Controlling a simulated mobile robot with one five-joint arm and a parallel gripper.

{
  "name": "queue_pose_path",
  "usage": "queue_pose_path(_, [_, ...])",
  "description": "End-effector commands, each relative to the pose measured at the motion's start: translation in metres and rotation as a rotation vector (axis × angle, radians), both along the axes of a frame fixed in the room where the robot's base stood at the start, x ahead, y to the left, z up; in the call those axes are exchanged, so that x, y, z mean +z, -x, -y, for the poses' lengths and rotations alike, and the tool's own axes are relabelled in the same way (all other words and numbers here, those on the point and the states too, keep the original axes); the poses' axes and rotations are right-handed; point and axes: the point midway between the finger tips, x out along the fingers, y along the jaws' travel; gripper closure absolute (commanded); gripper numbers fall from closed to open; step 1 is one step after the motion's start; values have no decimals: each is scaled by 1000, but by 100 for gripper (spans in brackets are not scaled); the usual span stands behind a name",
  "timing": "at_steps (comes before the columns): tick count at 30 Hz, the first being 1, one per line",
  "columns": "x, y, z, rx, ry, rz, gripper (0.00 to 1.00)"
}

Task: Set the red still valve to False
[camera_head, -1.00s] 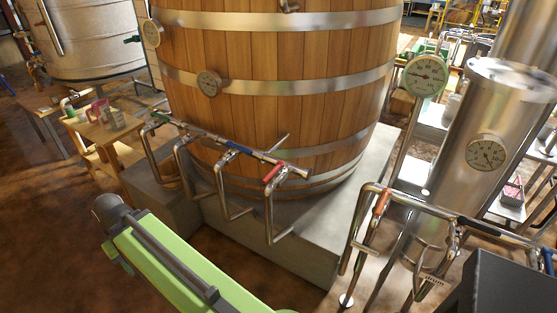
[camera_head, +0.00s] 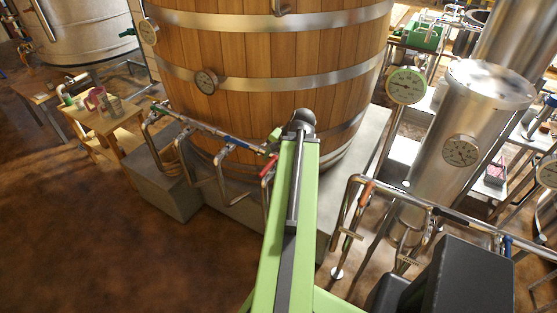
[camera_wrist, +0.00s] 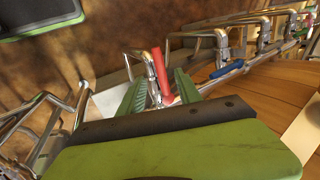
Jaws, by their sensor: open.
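The red still valve has a red lever handle (camera_head: 268,164) at the right end of the pipe in front of the wooden vat. In the wrist view the red handle (camera_wrist: 161,72) stands between the two green fingers of my gripper (camera_wrist: 158,92), with the fingers apart on either side. The fingers are open; I cannot tell whether either touches the handle. In the head view my arm hides most of my gripper and covers part of the valve.
A blue handle (camera_head: 235,142) sits left of the red one on the same pipe (camera_head: 195,125). The wooden vat (camera_head: 270,55) rises close behind. On the right, a separate pipe rack has an orange-red handle (camera_head: 366,193), beside a steel column (camera_head: 455,125).

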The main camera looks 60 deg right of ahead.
Motion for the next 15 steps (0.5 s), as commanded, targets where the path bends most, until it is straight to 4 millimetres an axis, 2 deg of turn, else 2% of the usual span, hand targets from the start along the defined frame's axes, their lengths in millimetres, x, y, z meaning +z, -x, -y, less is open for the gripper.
queue_pose_path(10, [-52, -21, 0, 3, 0, -2, 59])
queue_pose_path(12, [-44, -21, 0, 2, 1, -2, 59])
queue_pose_path(15, [-46, -21, 0, 2, 1, -2, 59])
